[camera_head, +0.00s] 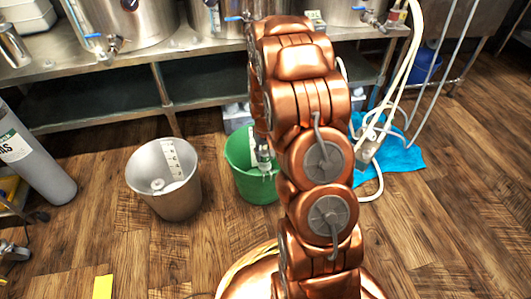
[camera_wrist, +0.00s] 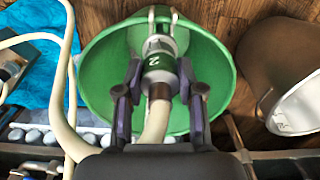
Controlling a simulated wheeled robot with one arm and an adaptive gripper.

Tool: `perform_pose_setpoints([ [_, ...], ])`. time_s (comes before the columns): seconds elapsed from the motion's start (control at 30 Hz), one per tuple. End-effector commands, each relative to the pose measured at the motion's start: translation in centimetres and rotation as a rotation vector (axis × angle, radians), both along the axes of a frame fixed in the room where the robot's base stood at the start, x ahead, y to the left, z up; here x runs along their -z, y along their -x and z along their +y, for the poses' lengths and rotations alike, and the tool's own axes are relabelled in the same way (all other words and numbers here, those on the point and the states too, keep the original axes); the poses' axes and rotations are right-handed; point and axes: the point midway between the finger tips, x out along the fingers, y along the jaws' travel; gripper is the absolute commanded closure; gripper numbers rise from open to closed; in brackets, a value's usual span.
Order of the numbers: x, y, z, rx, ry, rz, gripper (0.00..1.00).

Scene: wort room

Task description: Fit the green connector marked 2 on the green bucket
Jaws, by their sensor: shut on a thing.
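The green bucket (camera_wrist: 105,75) fills the middle of the wrist view. In the head view the green bucket (camera_head: 240,155) stands on the floor, partly hidden by my arm. The connector (camera_wrist: 159,55) is a pale and metal fitting with a green band marked 2, with a cream hose (camera_wrist: 157,122) running back from it. My gripper (camera_wrist: 160,75) is shut on it, one dark finger on each side. The connector's far end points at the bucket's rim, at the top of the wrist view. I cannot tell whether it touches the bucket.
A grey metal bucket (camera_head: 178,203) stands left of the green one. A steel bench (camera_head: 130,64) with vessels runs behind. A blue cloth (camera_head: 402,158) and cream hoses (camera_head: 404,70) are at right. A gas cylinder (camera_head: 45,170) is at left. Wooden floor in front is mostly clear.

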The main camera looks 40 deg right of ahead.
Motion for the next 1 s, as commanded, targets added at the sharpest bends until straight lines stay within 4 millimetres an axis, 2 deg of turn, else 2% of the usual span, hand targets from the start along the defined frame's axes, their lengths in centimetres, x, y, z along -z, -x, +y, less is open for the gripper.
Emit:
perform_pose_setpoints([
  [0.37,0.59,-0.02,0.0,0.0,0.0,-0.001,1.0],
  [0.4,0.56,-0.02,-0.01,0.0,0.0,-0.001,0.58],
  [0.63,0.57,-0.01,0.0,0.0,0.0,-0.001,0.34],
  [1.0,0.37,-0.02,-0.01,0.0,0.0,-0.001,0.33],
])
